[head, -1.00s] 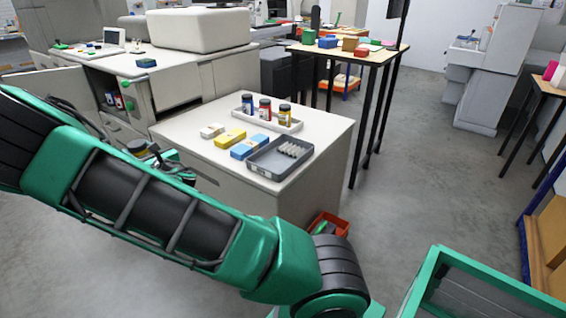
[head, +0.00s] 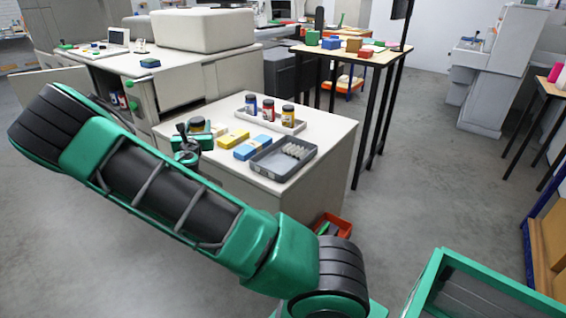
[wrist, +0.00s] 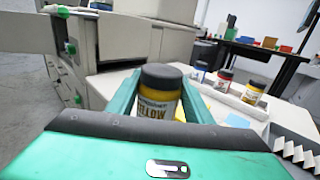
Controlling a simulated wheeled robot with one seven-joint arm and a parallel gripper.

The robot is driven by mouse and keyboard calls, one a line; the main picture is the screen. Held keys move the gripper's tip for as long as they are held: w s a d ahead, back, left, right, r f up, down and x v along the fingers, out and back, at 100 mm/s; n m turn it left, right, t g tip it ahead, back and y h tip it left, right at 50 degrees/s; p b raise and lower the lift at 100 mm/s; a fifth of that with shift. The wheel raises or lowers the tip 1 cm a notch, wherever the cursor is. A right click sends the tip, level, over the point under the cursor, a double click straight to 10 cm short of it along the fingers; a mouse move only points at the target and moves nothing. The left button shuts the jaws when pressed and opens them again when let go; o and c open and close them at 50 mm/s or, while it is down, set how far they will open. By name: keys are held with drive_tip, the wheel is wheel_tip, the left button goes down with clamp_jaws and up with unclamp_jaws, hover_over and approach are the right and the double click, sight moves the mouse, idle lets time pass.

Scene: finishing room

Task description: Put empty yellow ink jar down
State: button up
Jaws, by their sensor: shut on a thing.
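My gripper (wrist: 156,104) is shut on the yellow ink jar (wrist: 158,92), which has a dark lid and a label reading YELLOW. The jar is upright between the two green fingers. In the head view the jar (head: 197,124) and my gripper (head: 190,143) are at the left end of the white cabinet top (head: 325,135). I cannot tell whether the jar's base touches the top; its lower part is hidden in the wrist view.
A white tray (head: 289,128) holds blue, red and yellow-labelled jars at the back of the top. A red bin (head: 333,222) stands on the floor.

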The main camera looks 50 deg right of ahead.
drive_tip(key=s+d+r+m+g+h, duration=0.4)
drive_tip(key=s+d+m+g+h, duration=0.3)
drive_tip(key=s+d+g, duration=0.45)
drive_tip(key=shift+m+y, duration=0.5)
drive_tip(key=shift+m, duration=0.4)
drive_tip(key=shift+s+d+f, duration=0.5)
drive_tip(key=shift+s+f, duration=1.3)
drive_tip(key=shift+s, duration=0.3)
drive_tip(key=shift+s+d+f, duration=0.55)
drive_tip(key=shift+s+f, duration=1.2)
drive_tip(key=shift+s, duration=0.4)
drive_tip(key=shift+s+d+f, duration=0.5)
drive_tip(key=shift+s+f, duration=1.3)
drive_tip(key=shift+s, duration=0.3)
drive_tip(key=o, duration=1.1)
